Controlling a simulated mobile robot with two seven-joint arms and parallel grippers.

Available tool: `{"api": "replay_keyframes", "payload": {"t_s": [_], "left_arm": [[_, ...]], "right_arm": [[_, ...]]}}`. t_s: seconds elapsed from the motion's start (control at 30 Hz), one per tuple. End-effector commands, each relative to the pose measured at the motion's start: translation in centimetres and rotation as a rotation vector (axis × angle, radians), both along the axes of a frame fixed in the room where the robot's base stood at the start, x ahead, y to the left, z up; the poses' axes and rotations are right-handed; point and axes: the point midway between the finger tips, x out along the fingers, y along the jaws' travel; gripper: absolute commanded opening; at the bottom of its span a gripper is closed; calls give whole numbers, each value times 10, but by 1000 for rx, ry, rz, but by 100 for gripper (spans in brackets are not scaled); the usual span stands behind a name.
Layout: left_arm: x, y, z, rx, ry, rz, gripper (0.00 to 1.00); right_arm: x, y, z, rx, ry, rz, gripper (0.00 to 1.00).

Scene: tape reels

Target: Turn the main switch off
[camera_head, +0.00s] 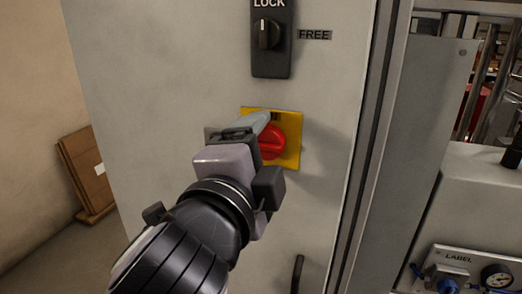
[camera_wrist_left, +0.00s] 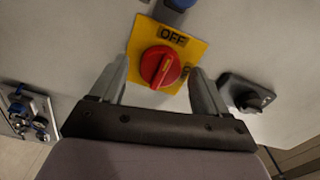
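The main switch is a round red knob (camera_head: 271,142) on a square yellow plate (camera_head: 291,128), fixed to the grey cabinet face. In the left wrist view the knob (camera_wrist_left: 160,68) shows whole, and the plate (camera_wrist_left: 140,38) carries the word OFF at the top. A second label at the plate's right is partly covered by a finger. My left gripper (camera_wrist_left: 159,66) is open, with one finger on each side of the knob; I cannot tell whether they touch it. In the head view the gripper (camera_head: 262,124) covers the plate's left part. My right gripper is not in view.
A black LOCK/FREE selector (camera_head: 270,38) is above the yellow plate. A black handle (camera_head: 297,272) is below it. The cabinet edge and a machine with a labelled gauge panel (camera_head: 462,268) lie to the right. A brown board (camera_head: 88,172) leans at the left wall.

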Motion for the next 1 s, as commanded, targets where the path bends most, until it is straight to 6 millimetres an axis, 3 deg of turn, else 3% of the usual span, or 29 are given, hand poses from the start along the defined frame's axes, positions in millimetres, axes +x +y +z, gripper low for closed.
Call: {"api": "replay_keyframes", "payload": {"t_s": [0.23, 0.63, 1.0], "left_arm": [[-9, 3, 0, 0, 0, -1, 76], [-61, 19, -1, -3, -2, -3, 76], [-68, 22, 0, 0, 0, 0, 76]], "right_arm": [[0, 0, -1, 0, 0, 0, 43], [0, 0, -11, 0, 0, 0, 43], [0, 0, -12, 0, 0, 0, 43]]}}
